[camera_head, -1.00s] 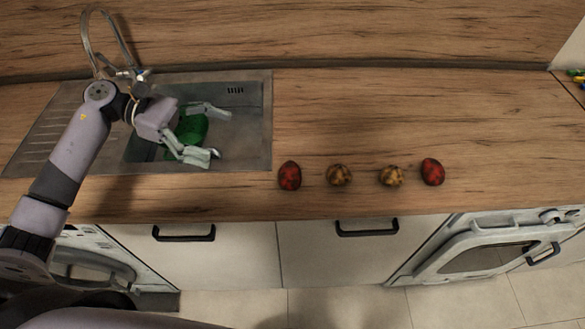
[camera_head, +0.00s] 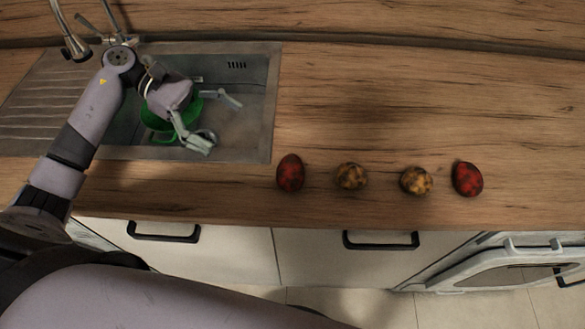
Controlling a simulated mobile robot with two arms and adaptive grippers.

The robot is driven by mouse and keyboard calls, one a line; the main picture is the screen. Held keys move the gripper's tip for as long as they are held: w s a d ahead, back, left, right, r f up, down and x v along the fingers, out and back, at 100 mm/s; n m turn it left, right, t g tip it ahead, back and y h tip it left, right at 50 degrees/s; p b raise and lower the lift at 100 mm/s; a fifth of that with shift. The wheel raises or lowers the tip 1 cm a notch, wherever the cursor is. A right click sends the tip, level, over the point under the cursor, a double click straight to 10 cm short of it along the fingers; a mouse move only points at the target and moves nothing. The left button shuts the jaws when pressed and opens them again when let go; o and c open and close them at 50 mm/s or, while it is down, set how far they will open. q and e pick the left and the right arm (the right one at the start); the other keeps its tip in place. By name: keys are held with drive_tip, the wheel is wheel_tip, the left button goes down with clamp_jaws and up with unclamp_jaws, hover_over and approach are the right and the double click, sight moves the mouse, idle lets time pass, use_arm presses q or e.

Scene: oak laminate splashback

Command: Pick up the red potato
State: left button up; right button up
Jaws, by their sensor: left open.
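Two red potatoes with dark patches lie on the wooden counter in the head view. One red potato (camera_head: 291,173) is at the left end of a row, just right of the sink. The other red potato (camera_head: 467,179) is at the right end. Two yellow-brown potatoes, one left (camera_head: 351,177) and one right (camera_head: 416,181), lie between them. My left gripper (camera_head: 218,120) is open and empty over the sink, left of and farther back than the nearer red potato, and touches none of the potatoes. My right gripper is out of view.
A steel sink (camera_head: 263,110) holds a green object (camera_head: 158,118), perhaps a colander, partly hidden under my left gripper. A curved tap (camera_head: 68,40) stands behind the sink. The counter (camera_head: 400,100) behind the potatoes is clear. Cabinet fronts with dark handles (camera_head: 381,241) are below.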

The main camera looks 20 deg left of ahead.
use_arm(q)
drive_tip(key=p, duration=0.4)
approach(284, 168)
drive_tip(key=x, duration=0.4)
drive_tip(key=shift+w+d+r, duration=0.15)
drive_tip(key=shift+w+d, duration=0.1)
drive_tip(key=shift+d, duration=0.3)
drive_tip(key=p+x, duration=0.1)
drive_tip(key=x, duration=0.1)
drive_tip(key=p+x, duration=0.2)
drive_tip(key=x, duration=0.1)
drive_tip(key=shift+s+a+f, duration=0.2)
drive_tip(key=shift+f, duration=0.1)
drive_tip(key=shift+d+f, duration=0.2)
drive_tip(key=shift+a, duration=0.1)
drive_tip(key=shift+c, duration=0.3)
drive_tip(key=c, duration=1.2)
